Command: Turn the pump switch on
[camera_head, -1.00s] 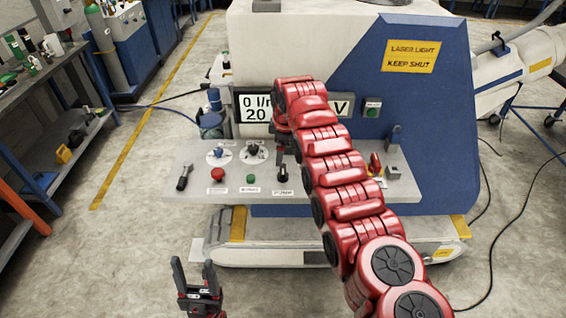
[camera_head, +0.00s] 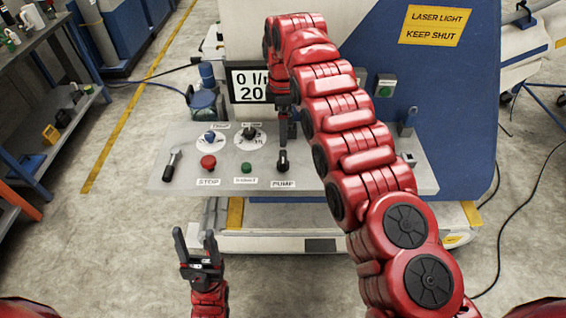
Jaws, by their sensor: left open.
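My right arm comes in from the right across the panel. Its gripper (camera_head: 285,128) points down, just above the pump switch in the picture. Its fingers look dark and narrow, and I cannot tell if they are apart or if they touch the knob. My left gripper (camera_head: 197,245) is open and empty, fingers up, in front of the panel at the lower left.
A red STOP button (camera_head: 208,162), a green button (camera_head: 246,168), two round dials and a black lever (camera_head: 172,163) lie left of the pump switch. A display (camera_head: 252,85) stands behind, partly hidden by my right arm.

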